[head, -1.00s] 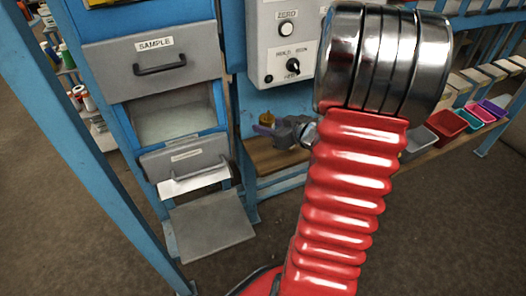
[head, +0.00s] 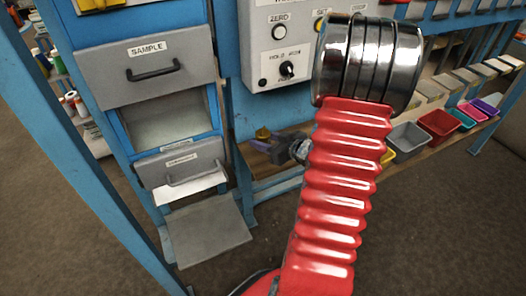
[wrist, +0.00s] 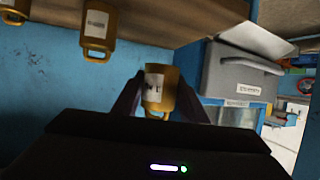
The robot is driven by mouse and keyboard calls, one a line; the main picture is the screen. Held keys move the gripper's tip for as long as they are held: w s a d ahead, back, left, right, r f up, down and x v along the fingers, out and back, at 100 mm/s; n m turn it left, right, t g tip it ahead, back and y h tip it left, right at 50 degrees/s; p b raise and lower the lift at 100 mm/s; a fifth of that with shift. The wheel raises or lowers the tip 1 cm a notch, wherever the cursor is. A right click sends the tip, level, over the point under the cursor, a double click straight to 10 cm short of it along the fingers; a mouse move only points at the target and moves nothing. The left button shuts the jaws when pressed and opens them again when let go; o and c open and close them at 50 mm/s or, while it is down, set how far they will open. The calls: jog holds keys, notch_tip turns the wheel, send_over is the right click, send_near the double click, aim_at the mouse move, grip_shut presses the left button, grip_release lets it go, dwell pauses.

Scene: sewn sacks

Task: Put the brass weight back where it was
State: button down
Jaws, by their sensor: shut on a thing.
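The brass weight (wrist: 158,84) is between the dark fingers of my gripper (wrist: 160,98) in the wrist view. It has a pale label and appears inverted in that picture. In the head view the brass weight (head: 263,133) shows small and yellowish at the tip of my gripper (head: 264,145), in front of the blue panel near the wooden shelf. My gripper is shut on it. Two similar brass weights, one at the top left (wrist: 97,28) and one cut off by the corner (wrist: 14,8), are against the wooden shelf (wrist: 150,20) in the wrist view.
A control box (head: 284,48) is above my gripper. Coloured bins (head: 440,124) line the right. My red arm hides part of the wooden shelf (head: 265,185).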

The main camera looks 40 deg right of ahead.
aim_at(263, 157)
jog(key=shift+f, duration=0.4)
jog(key=shift+f, duration=0.15)
jog(key=shift+f, duration=1.9)
jog(key=shift+f, duration=0.15)
jog(key=c, duration=1.1)
grip_release()
jog(key=v, duration=1.2)
jog(key=shift+d, duration=0.1)
